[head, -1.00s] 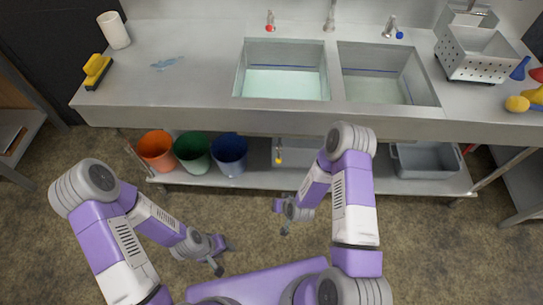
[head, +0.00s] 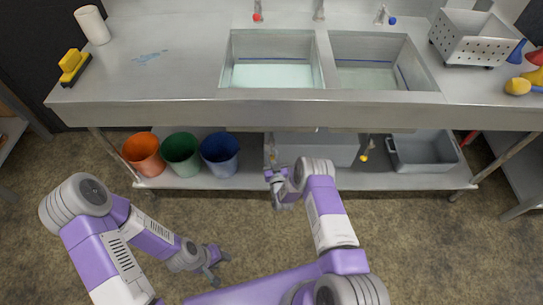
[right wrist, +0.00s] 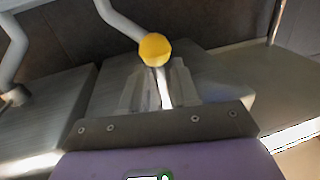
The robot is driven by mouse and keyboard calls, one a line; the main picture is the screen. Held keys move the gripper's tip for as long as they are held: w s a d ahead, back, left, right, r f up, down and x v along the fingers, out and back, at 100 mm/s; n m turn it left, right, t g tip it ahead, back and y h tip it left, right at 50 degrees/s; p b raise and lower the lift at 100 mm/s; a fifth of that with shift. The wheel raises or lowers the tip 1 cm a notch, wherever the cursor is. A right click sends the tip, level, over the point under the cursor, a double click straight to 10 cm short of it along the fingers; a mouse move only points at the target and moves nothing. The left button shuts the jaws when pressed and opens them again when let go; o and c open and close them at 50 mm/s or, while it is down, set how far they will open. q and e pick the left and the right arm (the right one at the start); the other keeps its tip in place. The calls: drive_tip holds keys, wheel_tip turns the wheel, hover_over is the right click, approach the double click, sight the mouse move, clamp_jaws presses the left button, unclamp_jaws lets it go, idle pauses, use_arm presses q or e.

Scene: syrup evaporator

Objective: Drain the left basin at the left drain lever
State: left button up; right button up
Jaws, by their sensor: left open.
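The left basin (head: 272,75) holds pale liquid. In the right wrist view a yellow ball knob (right wrist: 155,48) on a bent grey pipe-like lever (right wrist: 118,18) sits at the fingertips of my right gripper (right wrist: 158,72). The fingers look spread, with a narrow bright gap between them; the knob does not look clamped. In the head view my right gripper (head: 272,188) is low under the left basin, by the shelf front, and no yellow knob shows there. Another yellow knob (head: 363,158) hangs under the right basin. My left gripper (head: 219,269) is open and empty above the floor.
The right basin (head: 378,75) also holds some liquid. Orange (head: 143,152), green (head: 181,154) and blue (head: 220,153) buckets stand on the lower shelf, left of my right gripper. A grey tub (head: 422,155) is at the right. The counter's front edge (head: 170,113) overhangs the shelf.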

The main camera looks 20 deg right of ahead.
drive_tip(key=shift+w, duration=0.85)
clamp_jaws()
